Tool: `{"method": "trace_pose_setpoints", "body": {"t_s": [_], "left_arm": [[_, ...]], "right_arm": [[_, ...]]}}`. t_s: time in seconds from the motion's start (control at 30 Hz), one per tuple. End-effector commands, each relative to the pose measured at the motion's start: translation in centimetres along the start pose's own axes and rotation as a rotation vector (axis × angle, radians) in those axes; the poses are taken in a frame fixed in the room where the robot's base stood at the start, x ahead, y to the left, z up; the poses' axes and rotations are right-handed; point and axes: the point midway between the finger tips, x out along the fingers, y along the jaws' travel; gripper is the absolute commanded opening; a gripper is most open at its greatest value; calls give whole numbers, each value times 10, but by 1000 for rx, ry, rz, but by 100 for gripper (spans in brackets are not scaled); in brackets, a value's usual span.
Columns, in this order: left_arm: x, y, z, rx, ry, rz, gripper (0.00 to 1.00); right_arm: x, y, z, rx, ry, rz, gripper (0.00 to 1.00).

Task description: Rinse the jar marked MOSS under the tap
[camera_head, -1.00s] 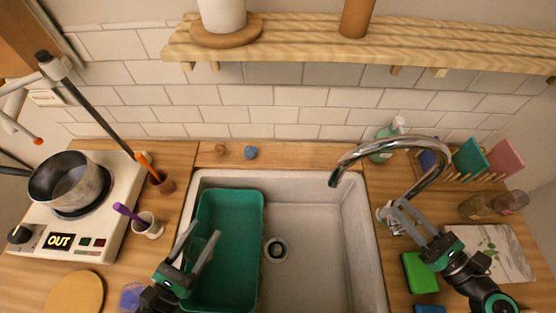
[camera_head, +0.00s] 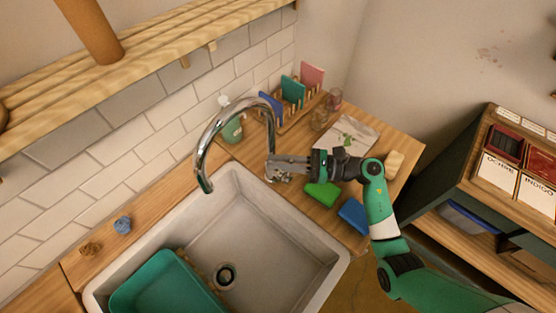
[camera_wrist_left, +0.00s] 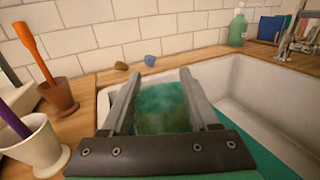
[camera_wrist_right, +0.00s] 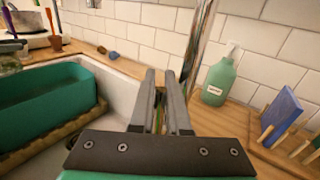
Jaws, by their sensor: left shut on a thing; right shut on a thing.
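My left gripper (camera_wrist_left: 157,98) is shut on a clear glass jar (camera_wrist_left: 162,110) with murky green tint. In the right wrist view the fingers (camera_wrist_right: 161,80) are close together in front of the tap's pipe (camera_wrist_right: 199,40). No water shows at the spout.
The sink (camera_head: 297,247) holds a teal basin (camera_head: 150,293) at its left; its right part is bare. Green (camera_head: 322,193) and blue (camera_head: 354,213) sponges lie right of the sink. A soap bottle (camera_head: 232,128) and a rack stand behind. A shelf unit (camera_head: 480,200) is at the right.

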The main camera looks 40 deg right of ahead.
Motion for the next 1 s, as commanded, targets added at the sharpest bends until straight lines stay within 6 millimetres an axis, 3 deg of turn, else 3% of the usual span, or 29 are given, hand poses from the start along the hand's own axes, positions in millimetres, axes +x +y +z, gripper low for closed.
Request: {"method": "trace_pose_setpoints", "body": {"t_s": [1.0], "left_arm": [[0,0,4,0,-1,0,0]], "right_arm": [[3,5,2,-45,27,3,0]]}}
